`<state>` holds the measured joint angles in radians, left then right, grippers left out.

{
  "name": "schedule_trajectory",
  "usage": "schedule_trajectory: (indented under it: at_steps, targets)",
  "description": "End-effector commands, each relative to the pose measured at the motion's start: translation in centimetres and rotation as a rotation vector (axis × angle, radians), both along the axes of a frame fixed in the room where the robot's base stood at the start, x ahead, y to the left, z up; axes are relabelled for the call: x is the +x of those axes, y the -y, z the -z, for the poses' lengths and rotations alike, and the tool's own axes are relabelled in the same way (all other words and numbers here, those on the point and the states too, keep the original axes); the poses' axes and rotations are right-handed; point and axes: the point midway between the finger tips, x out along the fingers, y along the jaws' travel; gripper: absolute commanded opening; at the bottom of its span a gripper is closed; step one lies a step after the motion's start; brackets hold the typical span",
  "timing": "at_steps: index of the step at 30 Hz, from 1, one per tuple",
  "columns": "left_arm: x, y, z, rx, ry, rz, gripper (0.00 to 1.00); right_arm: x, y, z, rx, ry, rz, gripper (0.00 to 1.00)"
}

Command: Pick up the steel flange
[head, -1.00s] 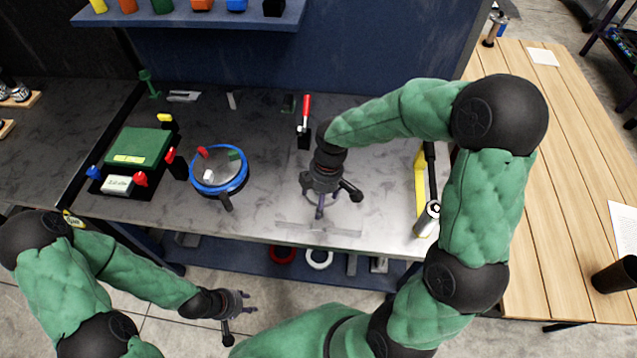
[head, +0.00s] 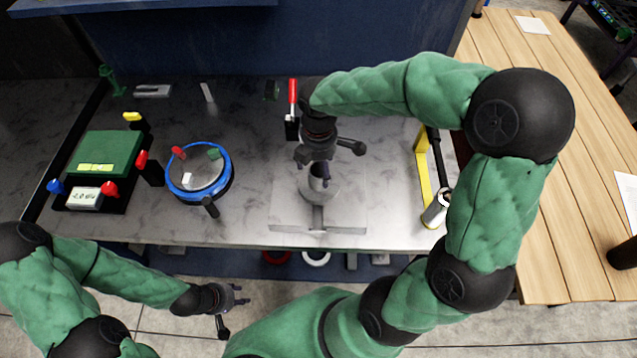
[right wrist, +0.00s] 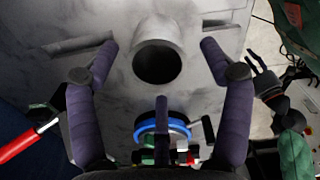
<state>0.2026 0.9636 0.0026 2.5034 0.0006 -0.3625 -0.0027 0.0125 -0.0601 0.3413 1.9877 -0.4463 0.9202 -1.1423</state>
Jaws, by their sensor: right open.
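My right gripper (head: 317,165) is right above and slightly behind the neck, pointing down. Its purple fingers (right wrist: 160,62) are spread, with the neck in the gap between them in that view; nothing is gripped. Whether any finger touches the neck I cannot tell. My left gripper (head: 238,296) hangs before the bench's front edge, away from the flange; its finger opening is unclear.
A blue-rimmed round positioner (head: 228,182) stands left of the flange, with a green-topped box (head: 112,153) further left. A red-handled clamp (head: 292,100) is behind. A yellow bar (head: 424,175) and a metal cylinder (head: 437,210) are right.

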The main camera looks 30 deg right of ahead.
Motion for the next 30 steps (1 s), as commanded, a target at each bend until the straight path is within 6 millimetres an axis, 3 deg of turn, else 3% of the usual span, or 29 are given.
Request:
schedule_trajectory:
  at_steps: [8, 16, 24, 26, 30]
  targets:
    - [0.0, 0.0, 0.6, 0.0, 0.0, 0.0, 0.4, 0.0, 0.1, 1.7, 0.001, 0.0, 0.002, 0.8]
    - [0.0, 0.0, 2.0, 0.0, 0.0, 0.0, 0.4, 0.2, 0.3, 5.4, 0.001, -0.001, 0.002, 0.8]
    - [0.0, 0.0, 2.0, 0.0, 0.0, 0.0, 0.4, 0.2, 0.3, 5.7, 0.001, 0.002, 0.002, 0.8]
    - [0.0, 0.0, 1.9, 0.0, 0.0, 0.0, 0.4, 0.2, 0.3, 5.7, 0.001, 0.001, 0.002, 0.66]
    - [0.0, 0.0, 2.0, 0.0, 0.0, 0.0, 0.4, 0.2, 0.3, 5.7, 0.001, 0.001, 0.002, 0.26]
